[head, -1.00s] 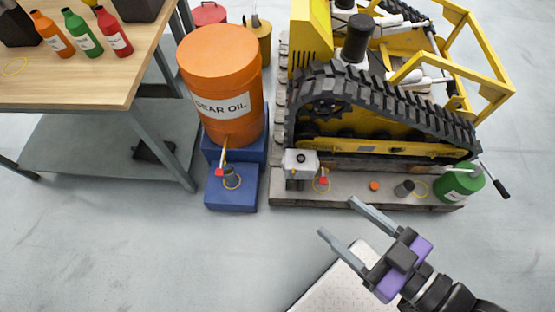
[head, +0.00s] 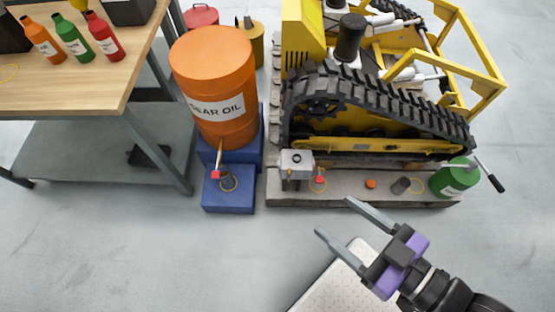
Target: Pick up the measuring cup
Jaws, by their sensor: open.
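A small grey cup (head: 226,173) stands on the low blue step (head: 229,203) under the tap of the orange gear oil drum (head: 213,75), with a yellow ring at it. A second small dark grey cylinder (head: 401,186) is on the plank in front of the tracked machine. I cannot tell for sure which is the measuring cup. My gripper (head: 334,219) is open and empty, in front of the plank. It is right of and nearer than the blue step, apart from both grey pieces.
A green can (head: 455,179), an orange cap (head: 371,184) and a small grey box (head: 296,162) are on the plank (head: 345,196). The yellow tracked machine (head: 385,145) stands behind. A wooden workbench (head: 105,80) with bottles is at left. The front left floor is clear.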

